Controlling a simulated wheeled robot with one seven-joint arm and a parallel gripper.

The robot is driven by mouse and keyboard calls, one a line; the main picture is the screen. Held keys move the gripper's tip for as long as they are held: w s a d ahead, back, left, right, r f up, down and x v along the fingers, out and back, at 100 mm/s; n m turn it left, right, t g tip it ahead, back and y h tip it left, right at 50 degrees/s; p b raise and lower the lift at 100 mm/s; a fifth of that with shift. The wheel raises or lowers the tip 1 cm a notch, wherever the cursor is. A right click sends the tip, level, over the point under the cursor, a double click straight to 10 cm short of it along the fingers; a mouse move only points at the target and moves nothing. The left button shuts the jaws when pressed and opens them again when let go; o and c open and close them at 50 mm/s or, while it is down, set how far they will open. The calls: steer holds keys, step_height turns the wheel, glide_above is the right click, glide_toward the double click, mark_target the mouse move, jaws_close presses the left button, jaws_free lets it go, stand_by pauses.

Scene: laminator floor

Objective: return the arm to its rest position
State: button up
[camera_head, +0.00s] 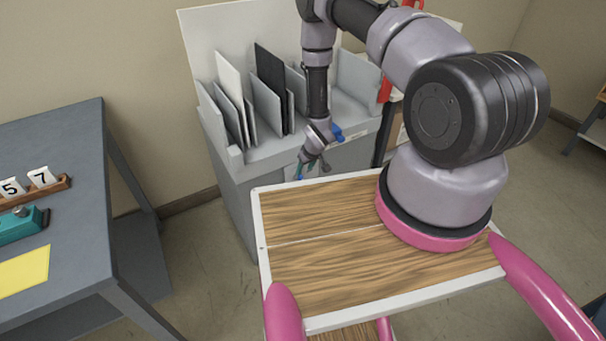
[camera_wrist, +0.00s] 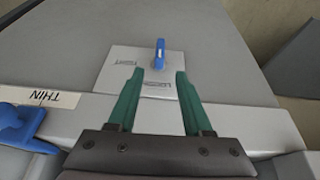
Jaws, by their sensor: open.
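My arm reaches from my wood-topped base toward the grey rack (camera_head: 250,158) in the head view. My gripper (camera_head: 312,170) hangs low in front of the rack, pointing down and a little left. In the wrist view, the two green fingers of my gripper (camera_wrist: 164,78) are apart, with nothing held between them. Just beyond their tips is a blue upright piece (camera_wrist: 160,52) on a white printed square (camera_wrist: 120,68), which lies on a grey surface. I cannot tell how far the fingertips are from it.
The rack holds several upright white, grey and black panels (camera_head: 271,80). A second blue piece (camera_wrist: 22,125) and a "THIN" label (camera_wrist: 42,97) are at left in the wrist view. A grey table (camera_head: 75,220) with number cards (camera_head: 42,177) stands left. Floor shows between table and rack.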

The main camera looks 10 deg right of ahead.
steer(key=shift+s+r, duration=0.15)
steer(key=shift+r, duration=0.25)
steer(key=w+d+r+m+t, duration=0.1)
steer(key=w+d+r, duration=0.15)
steer(key=r, duration=1.25)
steer(key=w+d+r+m, duration=0.15)
steer(key=w+r, duration=0.25)
steer(key=r, duration=1.2)
steer(key=s+d+r+m, duration=0.1)
steer(key=s+r, duration=0.2)
steer(key=r, duration=0.7)
steer(key=s+r+m, duration=0.2)
steer(key=s+r, duration=0.2)
steer(key=r, duration=0.6)
steer(key=s+r, duration=0.5)
steer(key=s, duration=0.3)
steer(key=s+r+m+t, duration=0.1)
steer(key=s+r, duration=0.4)
steer(key=s, duration=0.4)
steer(key=s+r+m+y, duration=0.1)
steer(key=s+r, duration=0.5)
steer(key=s, duration=0.3)
steer(key=shift+t, duration=0.4)
